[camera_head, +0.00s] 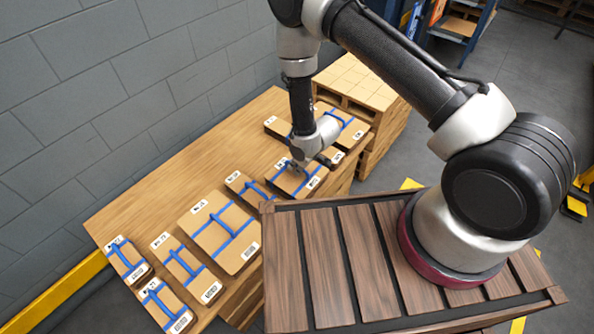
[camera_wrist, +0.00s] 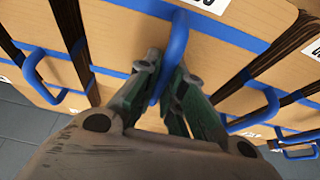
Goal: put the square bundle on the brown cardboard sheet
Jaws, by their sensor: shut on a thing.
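My gripper (camera_head: 299,163) is over the wooden table, at a flat tan bundle (camera_head: 310,184) with crossed blue straps and white labels. In the wrist view, my gripper (camera_wrist: 168,72) is shut on an upright blue strap loop (camera_wrist: 178,42) on top of a tan bundle (camera_wrist: 128,48). The bundle looks roughly square in the head view, though my gripper hides part of it. It appears to rest among its neighbours on the table. I cannot pick out a separate brown cardboard sheet in either view.
Several other strapped bundles lie on the wooden table (camera_head: 160,190), including a large one (camera_head: 218,232) and a narrow one (camera_head: 185,266). Neighbours sit close on both sides. A pallet stack (camera_head: 362,78) stands behind. A grey block wall (camera_head: 120,75) borders the table.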

